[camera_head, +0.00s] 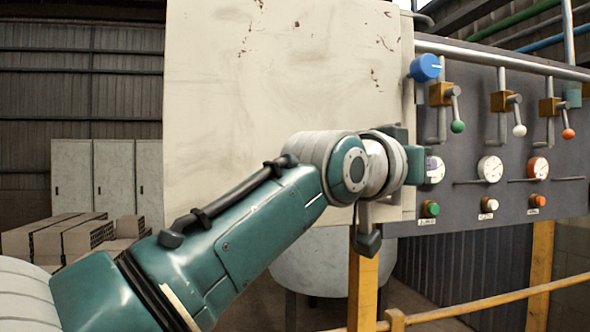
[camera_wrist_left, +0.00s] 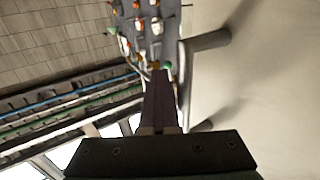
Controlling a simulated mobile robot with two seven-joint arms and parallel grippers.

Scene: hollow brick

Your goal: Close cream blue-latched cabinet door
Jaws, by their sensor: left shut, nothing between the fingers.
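The cream cabinet door (camera_head: 270,80) fills the upper middle of the head view, stained with small rust-dark specks. A blue latch knob (camera_head: 425,67) sits at its upper right edge. My left arm crosses in front of the door's lower part, with the left gripper (camera_head: 415,165) at its right edge, mostly hidden by my wrist. In the left wrist view the dark fingers (camera_wrist_left: 160,78) are shut together and empty, beside a cream surface (camera_wrist_left: 260,70) with a grey bar handle (camera_wrist_left: 205,42). Whether they touch it, and how far the door stands open, I cannot tell. My right gripper is not in view.
A dark control panel (camera_head: 470,140) with levers, gauges and coloured buttons stands right of the door. A yellow rail (camera_head: 480,308) and yellow posts (camera_head: 541,270) are below it. Grey lockers (camera_head: 113,180) and stacked hollow bricks (camera_head: 65,237) stand at the left back.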

